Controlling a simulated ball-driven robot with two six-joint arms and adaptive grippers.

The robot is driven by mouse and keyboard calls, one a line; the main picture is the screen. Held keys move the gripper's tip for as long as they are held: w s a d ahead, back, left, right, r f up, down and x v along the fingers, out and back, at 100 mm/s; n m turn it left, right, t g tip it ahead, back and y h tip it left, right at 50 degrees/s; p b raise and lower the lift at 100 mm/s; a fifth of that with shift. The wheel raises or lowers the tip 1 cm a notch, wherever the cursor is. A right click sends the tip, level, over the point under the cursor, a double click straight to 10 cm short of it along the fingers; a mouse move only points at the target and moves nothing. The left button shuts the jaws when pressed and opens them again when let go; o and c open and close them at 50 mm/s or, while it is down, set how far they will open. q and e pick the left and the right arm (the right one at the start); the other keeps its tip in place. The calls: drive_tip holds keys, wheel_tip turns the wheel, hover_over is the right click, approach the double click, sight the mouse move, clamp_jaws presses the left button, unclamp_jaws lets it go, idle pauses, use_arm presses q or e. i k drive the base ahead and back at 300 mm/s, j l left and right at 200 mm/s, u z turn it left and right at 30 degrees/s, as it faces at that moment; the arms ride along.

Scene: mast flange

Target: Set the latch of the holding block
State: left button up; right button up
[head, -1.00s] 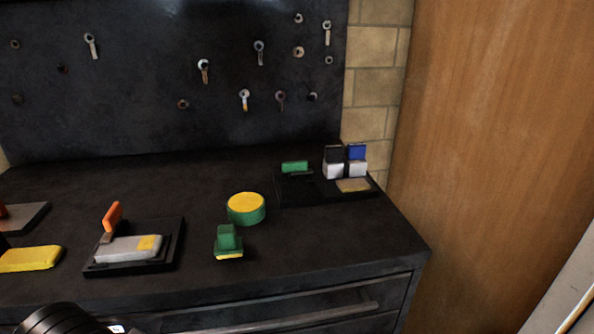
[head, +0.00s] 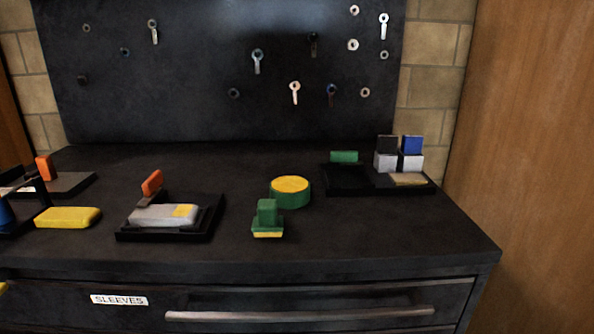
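A grey block (head: 160,216) with a yellow patch lies in a black tray (head: 207,225) on the dark bench, left of the middle. An upright orange tab (head: 152,183) on a dark arm stands tilted at its back left side; it looks like a latch. A second orange tab (head: 44,167) stands on a flat dark plate (head: 72,183) at the far left. I cannot tell for sure which of these is the holding block. Neither of my grippers is in view.
A yellow block (head: 68,217) lies at left, beside a dark fixture with a blue part (head: 6,214). A green stamp-like piece (head: 267,218) and a yellow-topped green disc (head: 290,190) stand mid-bench. A black tray (head: 347,181) holds blocks at right. The bench's front strip is clear.

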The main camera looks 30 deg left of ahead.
sight(151, 188)
drive_tip(key=j+u, duration=0.15)
drive_tip(key=u, duration=2.05)
